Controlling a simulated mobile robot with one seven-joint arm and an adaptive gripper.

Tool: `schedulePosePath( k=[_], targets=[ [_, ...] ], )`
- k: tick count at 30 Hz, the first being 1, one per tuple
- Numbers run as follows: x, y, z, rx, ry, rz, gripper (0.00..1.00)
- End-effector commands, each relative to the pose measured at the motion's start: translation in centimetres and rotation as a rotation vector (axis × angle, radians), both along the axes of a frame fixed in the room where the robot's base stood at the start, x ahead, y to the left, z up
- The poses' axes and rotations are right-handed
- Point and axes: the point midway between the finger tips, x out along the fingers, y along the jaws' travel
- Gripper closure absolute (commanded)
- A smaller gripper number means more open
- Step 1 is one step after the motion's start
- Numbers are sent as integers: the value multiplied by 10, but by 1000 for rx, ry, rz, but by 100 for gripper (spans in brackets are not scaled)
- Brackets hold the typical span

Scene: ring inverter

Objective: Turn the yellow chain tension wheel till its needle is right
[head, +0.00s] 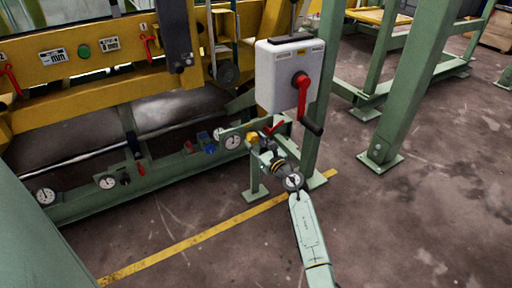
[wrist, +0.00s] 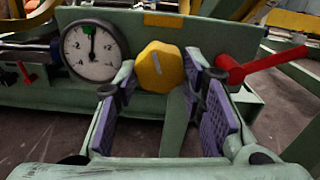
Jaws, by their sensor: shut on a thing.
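The yellow wheel (wrist: 160,68) is a faceted knob with a pale line on its face, on a green plate. It also shows small in the head view (head: 252,138). My gripper (wrist: 160,76) has a fingertip on either side of the wheel and is shut on it. A round white gauge (wrist: 93,51) sits just left of the wheel. Its dark needle points almost straight up, close to a green mark at the top of the dial; the exact fit is hard to tell. In the head view the gauge (head: 233,142) is too small to read.
A red lever (wrist: 258,66) sticks out just right of my gripper. A grey box (head: 286,75) with a red handle (head: 301,92) stands above and right of the wheel. More gauges (head: 107,182) line the green frame at left.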

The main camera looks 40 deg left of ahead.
Motion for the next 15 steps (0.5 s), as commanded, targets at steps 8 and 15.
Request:
schedulePosePath(
  k=[8,15],
  targets=[
    [1,-1,-1,-59,-146,-2,91],
    [1,-1,0,-84,-203,-2,91]
  ],
)
